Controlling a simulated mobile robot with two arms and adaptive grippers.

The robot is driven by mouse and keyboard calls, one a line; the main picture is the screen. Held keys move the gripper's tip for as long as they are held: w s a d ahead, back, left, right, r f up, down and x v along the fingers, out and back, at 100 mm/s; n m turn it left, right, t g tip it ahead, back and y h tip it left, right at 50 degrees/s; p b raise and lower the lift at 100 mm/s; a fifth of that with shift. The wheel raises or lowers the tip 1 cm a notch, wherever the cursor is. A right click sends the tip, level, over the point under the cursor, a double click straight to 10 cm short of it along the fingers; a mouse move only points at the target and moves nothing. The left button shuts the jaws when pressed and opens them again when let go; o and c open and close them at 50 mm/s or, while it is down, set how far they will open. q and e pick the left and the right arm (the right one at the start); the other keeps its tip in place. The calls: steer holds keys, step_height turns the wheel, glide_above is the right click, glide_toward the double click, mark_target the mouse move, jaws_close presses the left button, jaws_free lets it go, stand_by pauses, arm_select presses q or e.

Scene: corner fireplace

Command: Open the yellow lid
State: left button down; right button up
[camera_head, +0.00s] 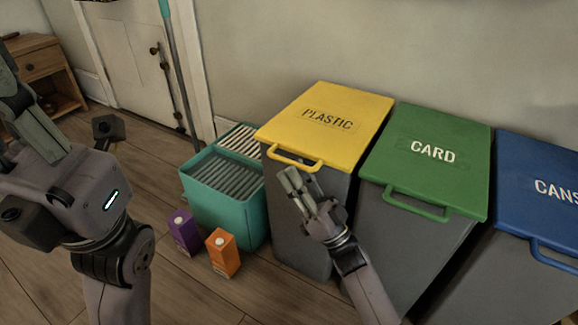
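The yellow lid (340,110), marked PLASTIC, lies flat and closed on a grey bin (298,240). Its yellow loop handle (292,160) sticks out at the front edge. My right gripper (297,178) is just below and in front of this handle, with its fingers pointing up toward it. The fingers look close together, but I cannot tell whether they touch the handle or how far they are apart. My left gripper (25,105) is raised at the left, far from the lid, with its fingers partly cut off by the picture edge.
A green CARD lid (425,155) and a blue CANS lid (540,185) are closed on bins to the right. A teal bin (225,195) stands left of the yellow-lidded bin. Purple (184,232) and orange (222,253) cartons stand on the floor before it. A wall is behind.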

mark_target(289, 162)
steer(key=shift+b+x, duration=0.3)
steer(key=shift+x, duration=1.4)
steer(key=shift+c, duration=0.6)
jaws_close()
